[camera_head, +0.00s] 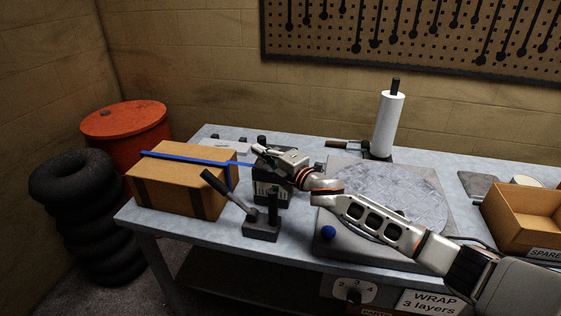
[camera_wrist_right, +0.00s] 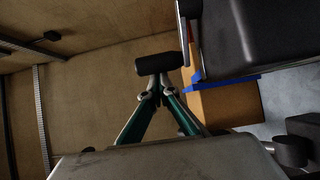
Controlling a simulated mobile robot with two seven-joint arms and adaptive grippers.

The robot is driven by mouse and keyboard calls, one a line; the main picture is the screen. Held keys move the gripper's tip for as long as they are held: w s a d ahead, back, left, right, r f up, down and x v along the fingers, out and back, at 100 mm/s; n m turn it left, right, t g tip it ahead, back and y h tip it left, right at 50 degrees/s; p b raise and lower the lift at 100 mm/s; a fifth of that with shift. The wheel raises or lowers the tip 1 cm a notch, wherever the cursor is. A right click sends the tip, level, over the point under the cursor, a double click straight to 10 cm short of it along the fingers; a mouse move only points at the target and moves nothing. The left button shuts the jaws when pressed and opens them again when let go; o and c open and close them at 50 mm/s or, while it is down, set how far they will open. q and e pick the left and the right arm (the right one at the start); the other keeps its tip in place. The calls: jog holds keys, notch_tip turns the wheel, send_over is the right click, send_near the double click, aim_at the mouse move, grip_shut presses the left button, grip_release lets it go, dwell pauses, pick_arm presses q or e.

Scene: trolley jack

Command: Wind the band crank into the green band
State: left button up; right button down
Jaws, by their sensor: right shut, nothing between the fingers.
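A dark tensioner block (camera_head: 270,193) with a pale marked face stands on the bench, beside a cardboard box (camera_head: 172,198). A blue strap (camera_head: 190,158) runs over the box towards the block. My right gripper (camera_head: 257,150) is at the top of the block, partly covering it. In the right wrist view its fingers (camera_wrist_right: 157,92) are shut and empty. A black cylindrical knob (camera_wrist_right: 158,64), seemingly the crank's grip, shows right at the fingertips; I cannot tell whether they touch. I cannot make out the green band. My left gripper is not in view.
A black lever stand (camera_head: 262,229) is in front of the block. A white roll (camera_head: 388,124) stands at the back, a grey plate (camera_head: 430,190) lies under my right arm, and an open carton (camera_head: 525,228) is at right. A red drum (camera_head: 128,135) and tyres (camera_head: 72,178) are left.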

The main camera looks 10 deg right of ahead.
jog(key=s+d+n+g+y, duration=0.2)
jog(key=s+d+y, duration=0.1)
jog(key=s+d, duration=1.05)
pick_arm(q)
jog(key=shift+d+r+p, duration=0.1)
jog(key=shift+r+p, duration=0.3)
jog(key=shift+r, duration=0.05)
pick_arm(e)
jog(key=x, duration=0.4)
jog(key=d+x, duration=0.1)
jog(key=x, duration=0.4)
jog(key=w+x, duration=0.1)
jog(key=x, duration=0.3)
jog(key=shift+w+f, duration=0.1)
jog(key=shift+w, duration=0.25)
jog(key=shift+a, duration=0.15)
